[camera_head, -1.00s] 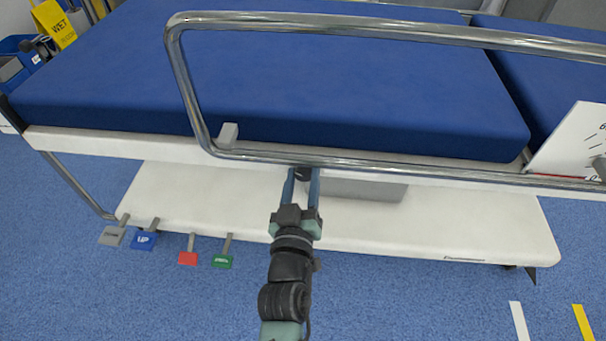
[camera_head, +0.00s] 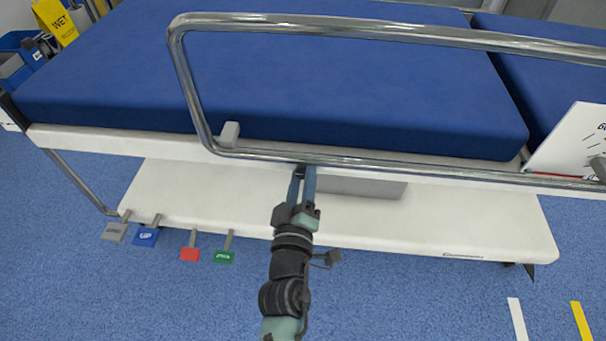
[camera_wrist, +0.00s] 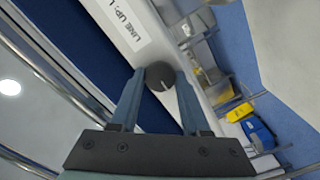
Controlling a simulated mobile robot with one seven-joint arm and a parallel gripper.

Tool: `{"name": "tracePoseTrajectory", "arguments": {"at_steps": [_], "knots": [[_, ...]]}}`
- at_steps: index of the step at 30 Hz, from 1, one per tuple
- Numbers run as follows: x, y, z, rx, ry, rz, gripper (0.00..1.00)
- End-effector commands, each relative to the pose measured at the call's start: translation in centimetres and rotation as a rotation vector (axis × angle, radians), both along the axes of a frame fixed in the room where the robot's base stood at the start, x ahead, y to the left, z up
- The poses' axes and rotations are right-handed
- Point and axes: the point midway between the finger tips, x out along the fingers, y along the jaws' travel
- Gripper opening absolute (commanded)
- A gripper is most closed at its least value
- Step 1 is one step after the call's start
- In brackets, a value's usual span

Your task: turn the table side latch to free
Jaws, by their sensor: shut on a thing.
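The table side latch shows in the wrist view as a round dark knob (camera_wrist: 160,75) with a thin pale mark on its face. It sits on the white side of the table, by a white label (camera_wrist: 116,26) that reads "LINE UP: L", cut off by the frame edge. My gripper (camera_wrist: 158,84) is shut on the knob, one blue-grey finger on each side. In the head view my gripper (camera_head: 303,173) reaches just under the lower side rail bar. The knob is mostly hidden there by the rail and the fingers.
The chrome side rail (camera_head: 350,161) runs right above my gripper, in front of the blue mattress (camera_head: 350,80). A grey box (camera_head: 365,188) is under the table edge at right. Several pedals, including a red one (camera_head: 190,254), stand lower left.

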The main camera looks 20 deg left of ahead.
Motion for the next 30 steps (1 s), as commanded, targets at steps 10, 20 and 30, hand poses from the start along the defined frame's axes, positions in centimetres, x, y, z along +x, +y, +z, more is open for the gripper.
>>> {"name": "tracePoseTrajectory", "arguments": {"at_steps": [10,20,30], "knots": [[-0.1,0.0,-0.2,-0.010,0.001,-0.001,0.00],[0.0,0.0,-0.1,-0.007,-0.001,0.000,0.76],[-1.1,-0.3,-0.1,-0.007,0.001,0.000,0.76]]}}
